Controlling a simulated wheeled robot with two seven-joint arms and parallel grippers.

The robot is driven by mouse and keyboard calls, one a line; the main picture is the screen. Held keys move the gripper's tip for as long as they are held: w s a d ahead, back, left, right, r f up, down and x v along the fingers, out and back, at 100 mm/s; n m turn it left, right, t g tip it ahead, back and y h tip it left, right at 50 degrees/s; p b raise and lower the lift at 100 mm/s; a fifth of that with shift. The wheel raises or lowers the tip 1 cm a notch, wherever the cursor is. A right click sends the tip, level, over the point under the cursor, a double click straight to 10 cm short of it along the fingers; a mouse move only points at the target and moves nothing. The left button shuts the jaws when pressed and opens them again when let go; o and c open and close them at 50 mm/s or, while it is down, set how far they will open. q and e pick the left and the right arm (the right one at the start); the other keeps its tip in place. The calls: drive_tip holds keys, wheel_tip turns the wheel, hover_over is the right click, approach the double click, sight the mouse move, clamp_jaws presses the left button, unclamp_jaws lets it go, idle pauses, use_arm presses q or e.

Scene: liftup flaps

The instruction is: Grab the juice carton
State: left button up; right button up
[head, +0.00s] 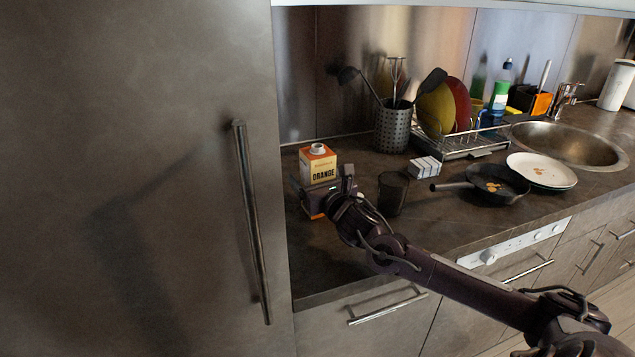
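The juice carton (319,166) stands upright on the dark counter, next to the tall cabinet. It is white and orange with "ORANGE" on its front and a round cap on top. My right gripper (325,190) is at the carton, in front of its lower half. The gripper hides much of that half, and a bit of orange shows below it. I cannot tell whether the fingers touch the carton or have closed on it. My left gripper is not in view.
A dark cup (393,192) stands close to the right of my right gripper. A small white box (425,167), a pan (497,186) and white plates (541,170) are further right. A utensil holder (393,128) stands behind. The tall cabinet (140,180) bounds the counter's left.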

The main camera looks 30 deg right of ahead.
sight(314, 165)
drive_tip(key=c, duration=1.3)
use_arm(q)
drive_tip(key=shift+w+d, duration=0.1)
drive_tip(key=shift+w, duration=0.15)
use_arm(e)
drive_tip(key=shift+r, duration=0.1)
drive_tip(key=shift+c, duration=0.2)
drive_tip(key=shift+r, duration=0.1)
wheel_tip(314, 165, up, 16)
drive_tip(key=shift+f+p, duration=0.1)
drive_tip(key=shift+p, duration=0.35)
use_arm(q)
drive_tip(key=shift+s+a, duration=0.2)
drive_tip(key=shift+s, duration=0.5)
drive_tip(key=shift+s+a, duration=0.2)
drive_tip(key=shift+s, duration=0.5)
use_arm(e)
drive_tip(key=shift+r, duration=1.8)
